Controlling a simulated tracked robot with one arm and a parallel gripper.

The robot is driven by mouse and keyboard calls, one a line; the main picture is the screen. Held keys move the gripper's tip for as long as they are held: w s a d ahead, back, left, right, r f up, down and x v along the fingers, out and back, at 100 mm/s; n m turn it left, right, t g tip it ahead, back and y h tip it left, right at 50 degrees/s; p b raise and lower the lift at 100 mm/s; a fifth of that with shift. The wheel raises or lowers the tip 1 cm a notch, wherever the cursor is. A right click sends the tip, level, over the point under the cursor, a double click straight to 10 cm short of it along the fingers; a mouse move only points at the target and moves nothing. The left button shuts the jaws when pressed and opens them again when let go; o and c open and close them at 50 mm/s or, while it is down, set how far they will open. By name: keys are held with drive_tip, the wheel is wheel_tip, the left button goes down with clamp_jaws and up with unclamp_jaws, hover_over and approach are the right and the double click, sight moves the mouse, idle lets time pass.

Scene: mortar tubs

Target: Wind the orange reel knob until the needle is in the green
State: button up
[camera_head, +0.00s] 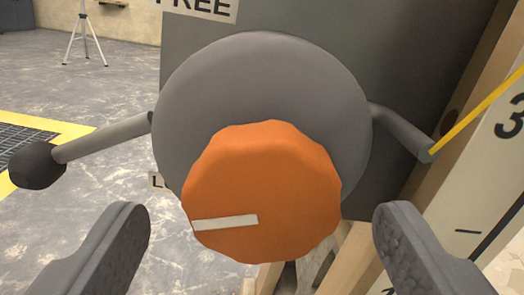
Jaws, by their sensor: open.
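The orange reel knob (268,180) sits in the middle of the view on a round grey reel body (255,85). A white bar mark on the knob points left. My gripper (258,235) is open, with one finger at lower left and one at lower right. Both fingers are apart from the knob, which shows between and beyond them. A yellow needle or line (480,112) runs up right from the end of a short grey arm. No green zone shows in this view.
A grey lever with a dark ball end (38,166) sticks out left of the reel. A dark panel with a "FREE" label (208,6) stands behind. A numbered white board (480,210) and wooden post are close at right. A tripod (84,35) stands far left on open floor.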

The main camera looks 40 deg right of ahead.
drive_tip(key=shift+x, duration=1.25)
drive_tip(key=c, duration=1)
drive_tip(key=shift+a+m+b, duration=0.1)
drive_tip(key=shift+m+b, duration=0.55)
drive_tip(key=shift+m, duration=1.85)
drive_tip(key=shift+r, duration=0.1)
drive_tip(key=o, duration=1)
drive_tip(key=p+v, duration=0.3)
drive_tip(key=v, duration=1)
drive_tip(key=shift+s+a, duration=0.2)
drive_tip(key=shift+s, duration=0.05)
